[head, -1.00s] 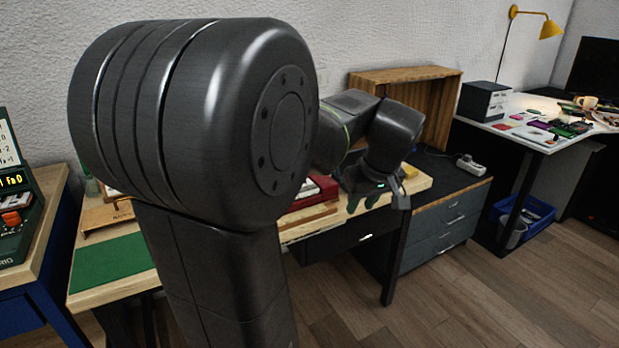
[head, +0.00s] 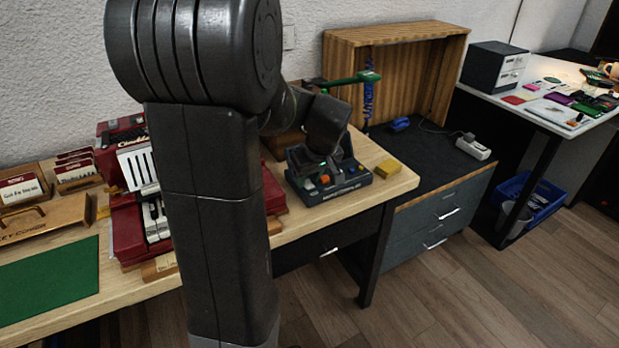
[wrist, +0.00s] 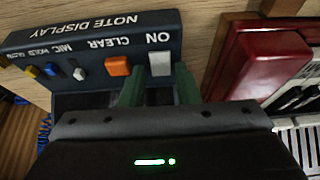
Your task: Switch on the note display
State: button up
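The note display (head: 335,190) is a dark blue-grey panel at the right end of the wooden table, near the edge. The wrist view shows its lettered panel (wrist: 100,28) upside down, with a white ON switch (wrist: 160,64) and an orange CLEAR button (wrist: 117,66). My gripper (wrist: 160,84) has two green fingers, apart, one on each side of the ON switch in the picture. I cannot tell whether they touch it. In the head view my gripper is just over the note display, its fingertips partly hidden. Any screen is hidden.
A red accordion (head: 128,235) lies left of the note display, partly behind my arm; its red corner is close to my gripper in the wrist view (wrist: 268,62). A yellow block (head: 388,168) sits to the right. A green-topped stand (head: 350,78) rises behind.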

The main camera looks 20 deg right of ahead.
grip_shut()
jog(key=p, duration=0.1)
jog(key=g+p, duration=0.1)
jog(key=p, duration=0.1)
jog(key=shift+w+a+r+g+p, duration=0.1)
jog(key=shift+w+r+g+p, duration=0.1)
jog(key=shift+r+g+p, duration=0.1)
jog(key=g+p, duration=0.1)
jog(key=p, duration=0.1)
jog(key=g+p, duration=0.1)
jog(key=p, duration=0.1)
jog(key=shift+w+f, duration=0.1)
jog(key=shift+w, duration=0.2)
jog(key=shift+w+f+g+p, duration=0.1)
jog(key=shift+f+g+p, duration=0.15)
jog(key=shift+g+p, duration=0.2)
